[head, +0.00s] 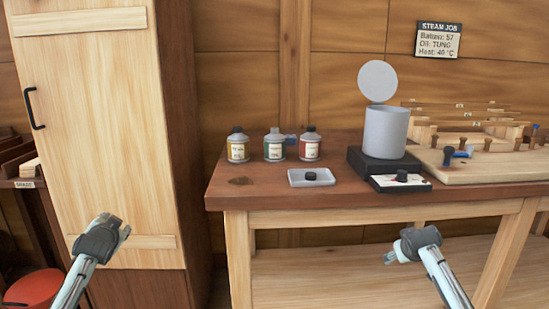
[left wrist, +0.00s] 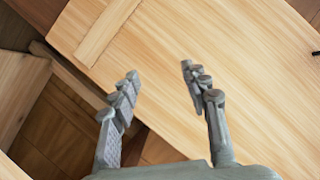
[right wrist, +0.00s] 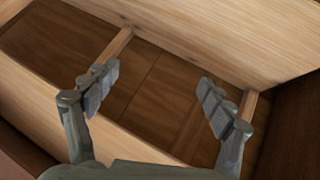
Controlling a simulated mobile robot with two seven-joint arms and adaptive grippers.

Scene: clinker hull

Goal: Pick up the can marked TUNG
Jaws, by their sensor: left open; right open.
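Three small cans stand in a row on the workbench in the head view. The label words are too small to read, so I cannot tell which is marked TUNG. The outer two have dark caps; the middle one has a pale top. My left gripper (head: 118,224) is open and empty before the cabinet, and shows in the left wrist view (left wrist: 160,85). My right gripper (head: 392,258) is open and empty below the bench's front edge, and shows in the right wrist view (right wrist: 160,88).
A wall sign (head: 437,40) reads "Oil: TUNG". A tall cabinet (head: 95,120) stands left; a red bucket (head: 35,289) is below.

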